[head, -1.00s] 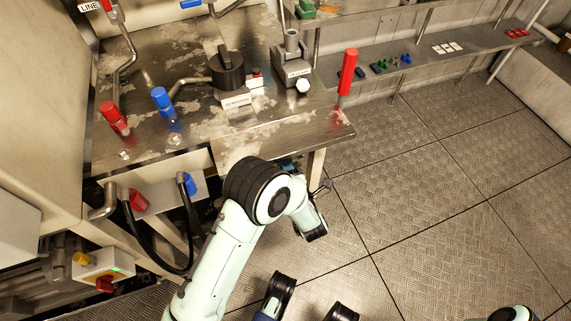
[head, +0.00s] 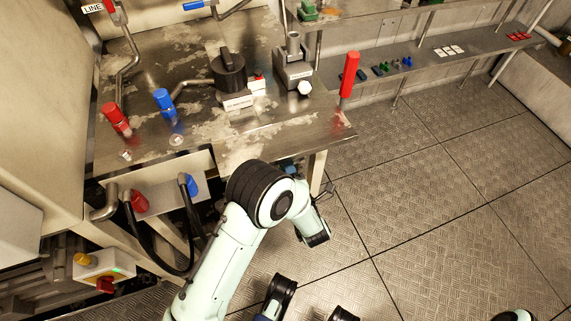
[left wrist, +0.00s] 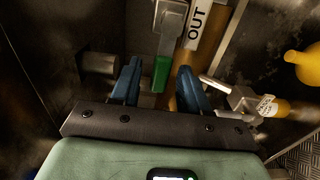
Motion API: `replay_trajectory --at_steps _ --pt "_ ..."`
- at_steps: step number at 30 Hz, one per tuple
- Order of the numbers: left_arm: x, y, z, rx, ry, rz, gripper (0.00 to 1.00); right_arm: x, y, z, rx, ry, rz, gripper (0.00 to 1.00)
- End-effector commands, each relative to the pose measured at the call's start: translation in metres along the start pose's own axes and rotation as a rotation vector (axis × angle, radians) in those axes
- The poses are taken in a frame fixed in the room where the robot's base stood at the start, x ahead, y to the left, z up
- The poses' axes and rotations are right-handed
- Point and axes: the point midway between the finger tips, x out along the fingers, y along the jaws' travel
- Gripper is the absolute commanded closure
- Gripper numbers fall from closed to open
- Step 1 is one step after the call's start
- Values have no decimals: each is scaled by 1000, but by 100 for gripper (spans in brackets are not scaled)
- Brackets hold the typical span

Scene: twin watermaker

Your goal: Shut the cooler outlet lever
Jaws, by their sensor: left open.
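In the left wrist view, a grey metal lever arm (left wrist: 171,18) with a green end (left wrist: 161,73) comes down from the top; I take it for the outlet lever. A white label reading OUT (left wrist: 196,24) is beside it on an orange-brown pipe. My left gripper (left wrist: 160,66) is open, with one blue finger on each side of the green end. I see a gap on both sides; whether either finger touches it is unclear. In the head view my left arm bends at the table's front edge, and its gripper is hidden there.
In the wrist view, a grey valve (left wrist: 240,99) with a white tag is close to the right finger, and a yellow knob (left wrist: 303,66) is farther right. In the head view, the metal table (head: 255,135) carries red and blue valves. The floor to the right is open.

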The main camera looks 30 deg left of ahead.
Motion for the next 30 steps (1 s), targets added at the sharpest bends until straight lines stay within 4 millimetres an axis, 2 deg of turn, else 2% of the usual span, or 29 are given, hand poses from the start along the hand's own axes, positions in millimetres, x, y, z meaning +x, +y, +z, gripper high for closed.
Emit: replay_trajectory --at_steps 9,15,21,30 --pt "-69 1 1 2 -9 -3 55 -19 -19 -21 -24 80 -36 55" --pt "-106 1 1 1 -8 -2 55 -28 -27 -30 -35 117 -52 55" --pt "-124 0 1 -1 -5 -2 55 -32 -31 -34 -39 135 -60 55" --pt "-126 0 0 -1 -4 -1 55 -32 -32 -35 -39 137 -61 55"
